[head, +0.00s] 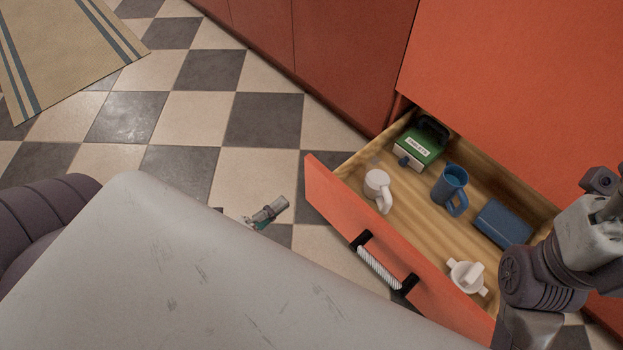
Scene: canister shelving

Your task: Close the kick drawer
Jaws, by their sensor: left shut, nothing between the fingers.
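The kick drawer stands pulled out from the orange cabinet at the right, its orange front (332,199) turned toward the lower left. A black-ended handle with a pale ribbed grip (379,265) is on that front. My left gripper (283,203) shows just past the edge of my pale body, low over the floor. It is shut and empty, to the left of the drawer front and apart from it. The rest of the left arm is mostly hidden behind my body. My right arm comes in at the right edge, in front of the drawer's right end; its gripper is not visible.
Checkered floor (196,118) is clear at the left, with a striped rug (62,48) beyond.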

